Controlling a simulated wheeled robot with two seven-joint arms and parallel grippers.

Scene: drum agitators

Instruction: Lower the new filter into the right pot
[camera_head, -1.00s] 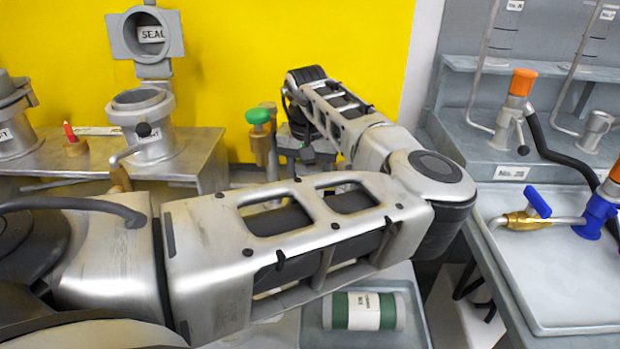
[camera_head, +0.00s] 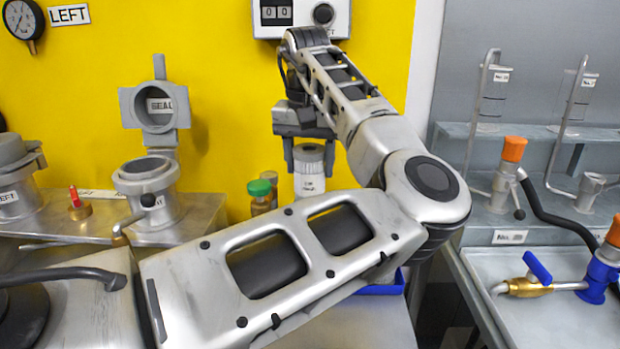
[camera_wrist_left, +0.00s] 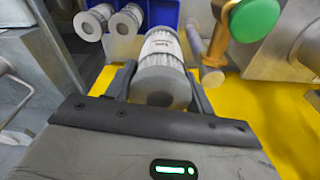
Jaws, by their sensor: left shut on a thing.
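My left gripper (camera_head: 308,148) is shut on the new filter (camera_head: 310,182), a white pleated cylinder with a grey end cap. It hangs upright in front of the yellow wall, right of the green-capped brass fitting. In the left wrist view the filter (camera_wrist_left: 161,50) sits between the fingers (camera_wrist_left: 160,84). The right pot (camera_head: 150,195) is a grey metal cylinder on the bench to the left, apart from the filter. Its round lid (camera_head: 157,108), marked SEAL, is swung up and open. The pot's inside is mostly hidden. My right gripper is out of view.
The left pot (camera_head: 15,185) stands at the far left, its top closed. A green-capped brass fitting (camera_head: 262,194) is between right pot and filter. A blue bin (camera_wrist_left: 178,12) holds two more filters (camera_wrist_left: 90,24). A tray (camera_head: 550,310) with valves is at right.

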